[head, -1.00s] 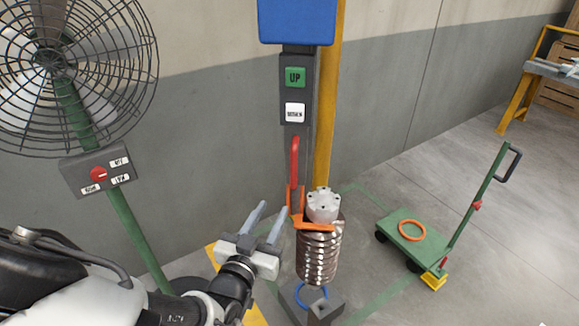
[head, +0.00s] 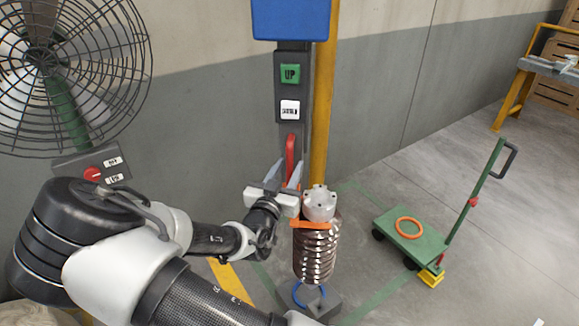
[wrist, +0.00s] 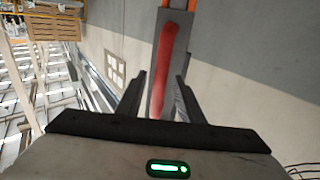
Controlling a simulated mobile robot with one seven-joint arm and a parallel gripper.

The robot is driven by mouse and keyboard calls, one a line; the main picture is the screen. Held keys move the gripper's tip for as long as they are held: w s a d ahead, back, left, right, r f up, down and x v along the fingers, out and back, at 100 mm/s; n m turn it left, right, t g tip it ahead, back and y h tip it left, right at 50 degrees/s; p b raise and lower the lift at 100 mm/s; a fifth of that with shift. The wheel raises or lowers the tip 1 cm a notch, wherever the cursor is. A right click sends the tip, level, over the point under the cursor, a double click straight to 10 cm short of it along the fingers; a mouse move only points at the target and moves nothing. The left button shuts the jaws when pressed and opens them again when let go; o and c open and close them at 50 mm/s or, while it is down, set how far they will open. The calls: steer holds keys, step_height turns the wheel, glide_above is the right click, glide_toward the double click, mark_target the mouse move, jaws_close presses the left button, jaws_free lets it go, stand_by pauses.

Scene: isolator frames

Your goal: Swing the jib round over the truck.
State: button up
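The jib's dark column panel (head: 291,100) hangs under a blue box (head: 290,18), with a green UP label and a white label. A red handle (head: 290,148) stands upright at its lower end. An orange bracket (head: 312,224) reaches around a brown ribbed stack (head: 315,258) with a pale cap (head: 319,203). The green truck (head: 418,240) stands to the right. My gripper (head: 286,172) is open by the handle's lower part. In the wrist view the red handle (wrist: 168,55) lies between my gripper's (wrist: 161,80) spread fingers; contact cannot be told.
An orange ring (head: 408,227) lies on the truck's deck, and a yellow wheel block (head: 431,278) sits at its near corner. A yellow post (head: 324,100) stands behind the jib. A caged fan (head: 60,60) stands left. Green floor lines cross open floor between jib and truck.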

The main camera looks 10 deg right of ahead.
steer(key=shift+w+d, duration=0.35)
steer(key=shift+w, duration=0.2)
jaws_close()
